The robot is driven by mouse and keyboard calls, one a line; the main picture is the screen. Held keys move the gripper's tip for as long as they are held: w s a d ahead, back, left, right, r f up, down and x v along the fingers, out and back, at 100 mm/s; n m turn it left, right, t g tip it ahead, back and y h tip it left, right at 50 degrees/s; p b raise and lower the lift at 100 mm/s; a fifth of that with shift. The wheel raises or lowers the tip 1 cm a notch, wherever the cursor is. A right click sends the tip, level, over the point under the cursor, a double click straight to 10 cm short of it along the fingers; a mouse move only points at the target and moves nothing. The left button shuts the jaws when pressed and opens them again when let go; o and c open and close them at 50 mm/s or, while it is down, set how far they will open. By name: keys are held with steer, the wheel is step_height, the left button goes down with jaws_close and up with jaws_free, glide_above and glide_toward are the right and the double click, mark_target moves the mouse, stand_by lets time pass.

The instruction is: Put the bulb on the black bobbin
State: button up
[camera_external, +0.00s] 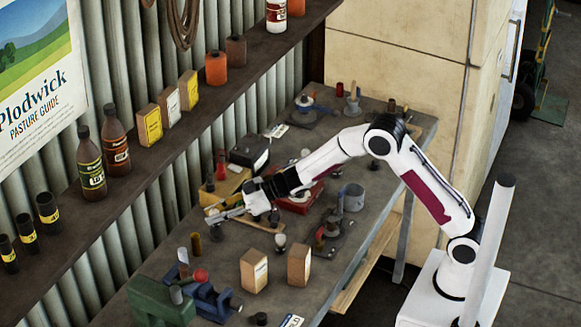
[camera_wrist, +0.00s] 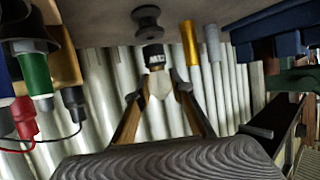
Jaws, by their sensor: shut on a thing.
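My gripper (camera_external: 218,213) reaches out over the back part of the bench, near the corrugated wall. In the wrist view my gripper (camera_wrist: 159,94) is shut on the bulb (camera_wrist: 158,83), a pale glass piece with a black, white-lettered base (camera_wrist: 153,57) pointing away from the palm. The black bobbin (camera_wrist: 146,17) shows in the wrist view on the grey bench top, beyond the bulb's base and slightly left. The bulb and bobbin look apart. I cannot pick out the held bulb or this bobbin surely in the external view.
Yellow (camera_wrist: 191,45) and grey (camera_wrist: 212,42) cylinders stand right of the bobbin in the wrist view. Green (camera_wrist: 33,75) and red (camera_wrist: 24,117) wired parts are at left. Two cardboard boxes (camera_external: 254,272) and a blue vise (camera_external: 213,300) stand nearer on the bench.

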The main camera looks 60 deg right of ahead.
steer(key=shift+f, duration=0.45)
steer(key=shift+f, duration=0.15)
steer(key=o, duration=1.1)
steer(key=shift+s+d+r, duration=0.25)
steer(key=shift+s+r, duration=0.05)
steer(key=shift+r, duration=0.05)
steer(key=v, duration=1.1)
steer(key=shift+s+f, duration=0.1)
steer(key=shift+d, duration=0.1)
